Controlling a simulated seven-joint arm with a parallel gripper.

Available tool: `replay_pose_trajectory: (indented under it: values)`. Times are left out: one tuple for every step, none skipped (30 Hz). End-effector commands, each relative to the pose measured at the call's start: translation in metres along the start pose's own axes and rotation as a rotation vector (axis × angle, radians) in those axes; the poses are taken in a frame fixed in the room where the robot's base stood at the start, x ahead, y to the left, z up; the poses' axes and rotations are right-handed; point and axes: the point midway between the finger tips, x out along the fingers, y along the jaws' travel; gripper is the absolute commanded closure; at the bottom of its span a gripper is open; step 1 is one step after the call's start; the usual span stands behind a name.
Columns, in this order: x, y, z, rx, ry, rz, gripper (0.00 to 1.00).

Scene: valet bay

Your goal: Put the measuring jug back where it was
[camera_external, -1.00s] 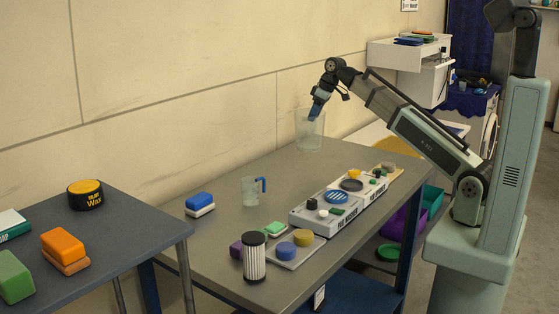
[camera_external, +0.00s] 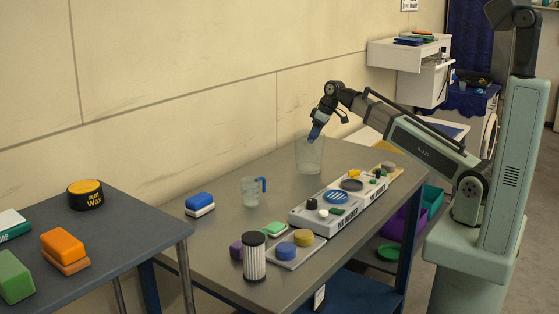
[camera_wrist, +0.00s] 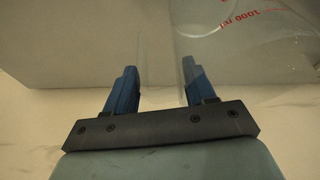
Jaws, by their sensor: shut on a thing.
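The measuring jug is a large clear vessel (camera_external: 309,158), upright at the far end of the grey table. In the wrist view its clear wall (camera_wrist: 245,60) shows red "1000 ml" print, upside down. My gripper (camera_external: 315,134) has its blue fingers at the jug's rim and is shut on it. In the wrist view the two blue fingers (camera_wrist: 159,72) stand apart with clear wall at them. I cannot tell whether the jug's base touches the table.
A small clear jug with a blue handle (camera_external: 250,190) stands nearer on the table (camera_external: 200,244). A grey-white tray of caps and discs (camera_external: 308,222) lies along the right edge. A blue-white sponge (camera_external: 200,202) and a pleated filter (camera_external: 254,262) are at the front. Table around the large jug looks clear.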

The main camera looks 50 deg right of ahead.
Motion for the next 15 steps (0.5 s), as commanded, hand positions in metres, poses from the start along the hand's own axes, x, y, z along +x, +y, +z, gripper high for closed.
replay_pose_trajectory:
  values:
    - [-0.0003, 0.0000, -0.0005, 0.000, 0.001, 0.000, 0.98]
    - [-0.0004, 0.0001, -0.0005, 0.000, 0.001, 0.000, 0.98]
    - [-0.0004, 0.0001, -0.0005, 0.000, 0.001, 0.000, 0.98]
    - [-0.0002, 0.0000, -0.0003, 0.000, 0.001, 0.000, 0.98]
    - [0.0001, 0.0000, -0.0002, 0.000, 0.001, 0.000, 0.98]
    - [0.0009, 0.0000, 0.0002, 0.000, 0.000, 0.000, 0.98]
    - [0.0017, 0.0001, 0.0005, 0.000, 0.000, 0.000, 0.98]
    - [0.0024, 0.0000, 0.0008, 0.000, 0.000, 0.000, 0.98]
    - [0.0024, 0.0002, 0.0007, 0.000, 0.000, 0.000, 0.43]
    - [0.0023, 0.0001, 0.0007, 0.000, 0.000, 0.000, 0.40]
    - [0.0022, 0.0001, 0.0007, 0.000, 0.000, 0.000, 0.37]
    - [0.0022, 0.0001, 0.0007, 0.000, 0.000, 0.000, 0.33]
    - [0.0022, 0.0002, 0.0007, 0.000, 0.000, 0.000, 0.30]
    - [0.0021, 0.0001, 0.0007, 0.000, 0.000, 0.000, 0.27]
    - [0.0021, 0.0001, 0.0007, 0.000, 0.000, 0.000, 0.23]
